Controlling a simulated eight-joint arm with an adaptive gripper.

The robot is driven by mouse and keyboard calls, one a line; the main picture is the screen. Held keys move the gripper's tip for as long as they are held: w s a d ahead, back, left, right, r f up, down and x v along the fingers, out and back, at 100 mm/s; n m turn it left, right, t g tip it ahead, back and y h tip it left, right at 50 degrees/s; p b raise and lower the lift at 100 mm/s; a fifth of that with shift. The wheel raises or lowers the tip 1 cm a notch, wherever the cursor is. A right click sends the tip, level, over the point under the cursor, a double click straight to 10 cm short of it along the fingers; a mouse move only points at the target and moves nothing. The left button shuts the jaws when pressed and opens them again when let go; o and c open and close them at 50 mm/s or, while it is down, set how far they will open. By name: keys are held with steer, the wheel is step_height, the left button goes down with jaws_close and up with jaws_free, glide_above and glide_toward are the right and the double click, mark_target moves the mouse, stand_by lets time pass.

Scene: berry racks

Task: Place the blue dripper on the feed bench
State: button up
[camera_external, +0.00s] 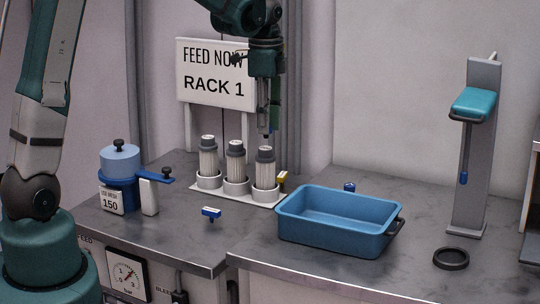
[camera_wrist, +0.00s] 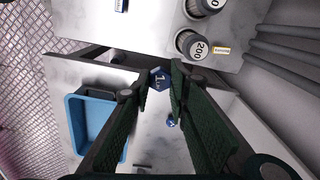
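My gripper (camera_wrist: 160,79) points down and is shut on a small blue piece (camera_wrist: 159,78), which looks like a blue dripper with a pale mark on its top. In the external view my gripper (camera_external: 267,131) hangs above the rightmost filter, and the held piece is small and dark at its tips. Another small blue dripper (camera_external: 210,212) with a white part lies on the left bench (camera_external: 180,238), whose front carries a partly hidden "FEED" label. A further small blue piece (camera_external: 349,187) is on the right bench behind the tray.
A blue tray (camera_external: 340,239) stands on the right bench. Several upright filters stand in a white rack (camera_external: 212,189), with a yellow piece (camera_external: 282,181) beside it. A blue-topped pot (camera_external: 119,160), a sign (camera_external: 216,75), a grey post (camera_external: 470,210) and a black ring (camera_external: 451,259) also stand around.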

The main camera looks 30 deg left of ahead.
steer(key=w+d+m+p, duration=0.2)
steer(key=w+d+p, duration=0.3)
steer(key=w+d, duration=1.5)
steer(key=shift+s+d+f, duration=0.2)
steer(key=shift+s+f, duration=0.05)
steer(key=shift+f, duration=0.65)
steer(key=shift+s+d+f, duration=0.15)
steer(key=shift+s+f, duration=0.15)
steer(key=shift+f, duration=0.65)
steer(key=shift+s+d+f, duration=0.2)
steer(key=shift+s+f, duration=0.05)
steer(key=shift+f, duration=0.65)
steer(key=shift+f, duration=0.1)
steer(key=shift+f, duration=3.05)
steer(key=shift+f, duration=1.85)
steer(key=shift+f, duration=0.2)
